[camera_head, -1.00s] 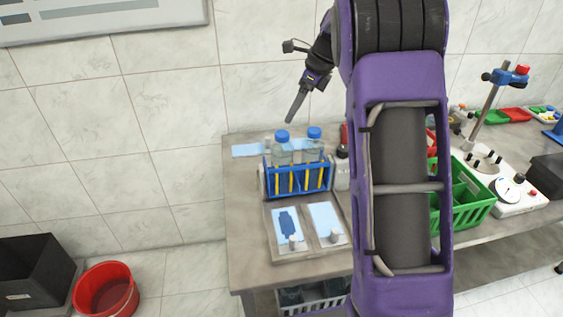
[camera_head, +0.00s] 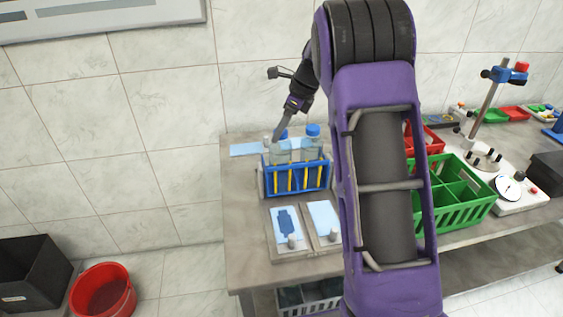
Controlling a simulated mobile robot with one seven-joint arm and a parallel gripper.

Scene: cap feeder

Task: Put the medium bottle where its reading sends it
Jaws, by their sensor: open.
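Two clear blue-capped bottles stand at the blue rack with yellow-marked tubes (camera_head: 296,188), a left bottle (camera_head: 279,156) and a right bottle (camera_head: 312,148). I cannot tell which is the medium bottle, and no reading is legible. My gripper (camera_head: 277,138) is open, pointing down at the left bottle's cap and partly covering it. I cannot tell whether the fingers are around the cap or in front of it. The bottles' lower parts are hidden by the rack.
Two pale blue cards on grey plates, left (camera_head: 286,224) and right (camera_head: 323,217), lie in front of the rack. A green divided crate (camera_head: 462,214) and a red crate (camera_head: 432,141) stand right of my arm. A red bucket (camera_head: 103,290) and a black bin (camera_head: 30,275) stand on the floor.

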